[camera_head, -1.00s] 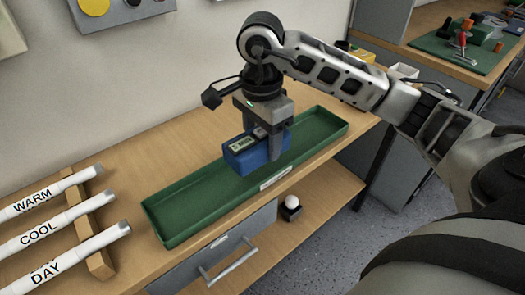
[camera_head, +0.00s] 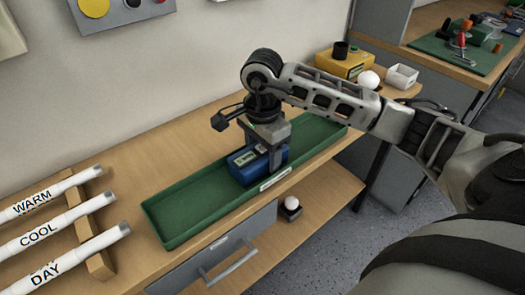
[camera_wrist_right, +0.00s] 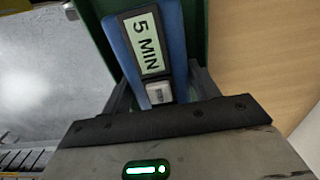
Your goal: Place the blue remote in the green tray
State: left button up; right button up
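The blue remote (camera_head: 246,166) is inside the outline of the green tray (camera_head: 193,205), toward its right half. Whether it touches the tray floor is hard to tell. In the right wrist view, the remote (camera_wrist_right: 150,45) shows a "5 MIN" label and lies between the two fingers. My right gripper (camera_head: 274,160) points down with its fingers on either side of the remote and appears shut on it. The tray's green wall (camera_wrist_right: 195,30) shows beside the remote. My left gripper is not in view.
Labelled white tubes (camera_head: 60,228) rest on a wooden rack at the left. A yellow box (camera_head: 342,63), a white bulb (camera_head: 369,79) and a white container (camera_head: 402,76) stand at the table's right end. A drawer (camera_head: 225,248) is below the tray.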

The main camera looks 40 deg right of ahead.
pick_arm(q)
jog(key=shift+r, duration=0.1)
pick_arm(e)
jog(key=shift+r, duration=0.2)
pick_arm(q)
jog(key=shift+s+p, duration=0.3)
jog(key=shift+p, duration=0.15)
pick_arm(e)
notch_tip(320, 180, up, 12)
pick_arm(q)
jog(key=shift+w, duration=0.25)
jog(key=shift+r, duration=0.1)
